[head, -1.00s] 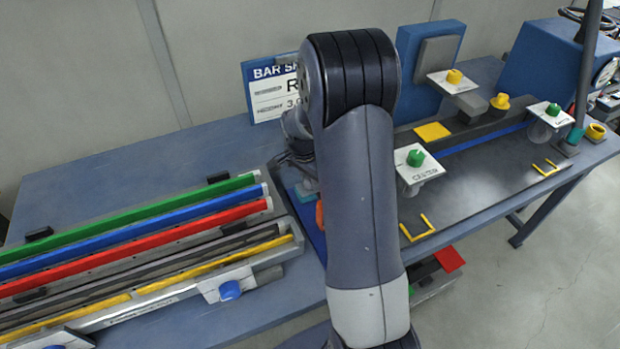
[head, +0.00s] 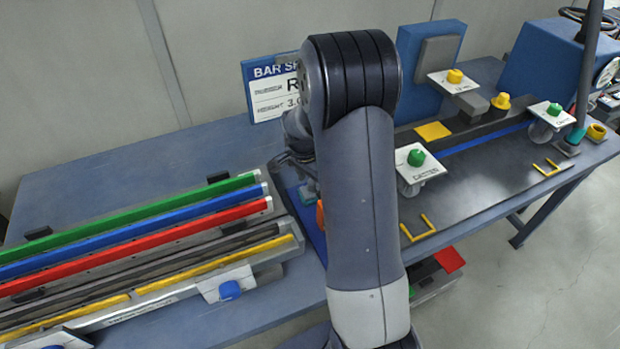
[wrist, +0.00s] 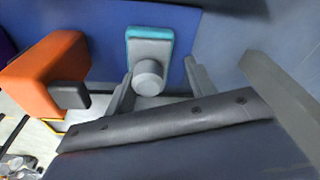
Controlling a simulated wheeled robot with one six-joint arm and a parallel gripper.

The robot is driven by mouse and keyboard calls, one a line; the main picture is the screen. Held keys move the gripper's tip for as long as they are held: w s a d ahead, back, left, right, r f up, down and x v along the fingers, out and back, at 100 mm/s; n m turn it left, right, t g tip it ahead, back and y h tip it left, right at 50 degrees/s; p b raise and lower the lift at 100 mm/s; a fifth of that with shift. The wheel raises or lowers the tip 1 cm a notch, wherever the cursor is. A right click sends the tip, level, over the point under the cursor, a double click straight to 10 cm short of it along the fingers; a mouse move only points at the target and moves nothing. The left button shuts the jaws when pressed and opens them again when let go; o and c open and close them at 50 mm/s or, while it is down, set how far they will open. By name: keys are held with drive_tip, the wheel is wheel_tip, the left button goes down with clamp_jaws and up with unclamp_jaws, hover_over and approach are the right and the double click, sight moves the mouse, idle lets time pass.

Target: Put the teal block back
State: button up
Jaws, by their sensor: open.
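The teal block (wrist: 150,38) stands on a blue surface in the wrist view, with a grey plate and a round grey knob (wrist: 149,77) on it. My gripper (wrist: 160,82) is open, one finger on each side of the knob, with gaps visible at both sides. I cannot tell how deep the fingers reach around it. In the head view my gripper (head: 290,165) is left of my arm and largely hidden by it.
An orange block (wrist: 45,72) with a dark knob stands close left of my gripper. Green (head: 130,218), blue (head: 130,232) and red (head: 130,250) bars lie in a rack at left. Caster plates with green knobs (head: 417,158) and yellow brackets (head: 418,229) are at right.

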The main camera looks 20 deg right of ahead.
wheel_tip(320, 180, up, 11)
drive_tip(key=a, duration=0.1)
drive_tip(key=shift+s+a+f, duration=0.15)
drive_tip(key=shift+s+a, duration=0.1)
drive_tip(key=f, duration=0.3)
drive_tip(key=d+f, duration=0.1)
drive_tip(key=f, duration=0.6)
drive_tip(key=shift+w+d+f, duration=0.25)
drive_tip(key=shift+f, duration=0.15)
drive_tip(key=shift+r, duration=0.15)
